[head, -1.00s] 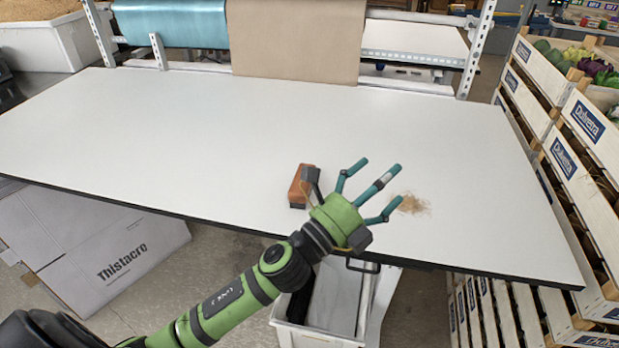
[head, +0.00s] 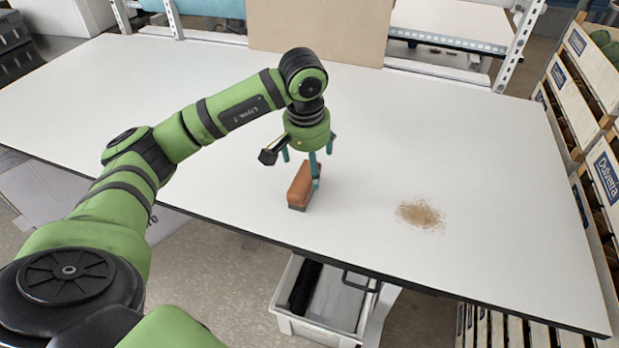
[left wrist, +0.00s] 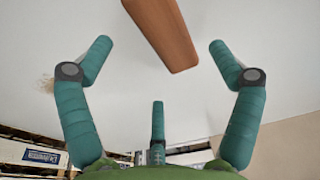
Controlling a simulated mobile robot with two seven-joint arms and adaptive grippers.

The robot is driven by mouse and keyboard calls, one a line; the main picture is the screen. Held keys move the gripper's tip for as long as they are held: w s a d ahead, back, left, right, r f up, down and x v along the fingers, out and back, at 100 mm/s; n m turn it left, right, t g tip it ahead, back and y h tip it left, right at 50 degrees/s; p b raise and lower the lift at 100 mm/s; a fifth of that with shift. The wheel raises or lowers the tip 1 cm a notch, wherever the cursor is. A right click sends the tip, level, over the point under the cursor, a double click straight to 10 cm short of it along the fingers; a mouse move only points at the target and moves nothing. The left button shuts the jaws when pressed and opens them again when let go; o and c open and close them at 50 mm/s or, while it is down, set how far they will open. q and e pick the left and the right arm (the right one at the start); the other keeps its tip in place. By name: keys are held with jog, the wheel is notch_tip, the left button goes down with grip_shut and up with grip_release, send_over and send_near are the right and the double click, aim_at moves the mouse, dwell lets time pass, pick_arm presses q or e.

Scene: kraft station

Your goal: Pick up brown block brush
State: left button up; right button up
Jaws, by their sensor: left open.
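The brown block brush (head: 301,187) lies on the white table near its front edge, with a brown block on top and a dark underside. In the left wrist view the brown block (left wrist: 163,32) shows at the top centre, beyond and between the fingers. My left gripper (head: 308,165) points down just above and behind the brush; its fingers are open and one finger overlaps the brush in the head view. The left wrist view shows the left gripper (left wrist: 160,70) with its teal fingers spread and nothing between the tips. My right gripper is not in view.
A small pile of brown shavings (head: 420,214) lies on the white table (head: 480,160) right of the brush. A white bin (head: 320,310) stands below the front edge. Wooden crates (head: 590,120) line the right side. The rest of the tabletop is clear.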

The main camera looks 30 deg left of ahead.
aim_at(308, 179)
pick_arm(q)
jog(key=shift+s+f+p, duration=0.15)
jog(key=shift+f+p, duration=0.35)
jog(key=shift+f, duration=0.2)
jog(key=f+p, duration=0.2)
jog(key=f, duration=0.2)
jog(key=shift+a+f+p, duration=0.15)
jog(key=shift+a+p, duration=0.05)
jog(key=shift+p, duration=0.15)
jog(key=shift+w+f, duration=0.2)
jog(key=shift+f, duration=0.3)
jog(key=c, duration=1.3)
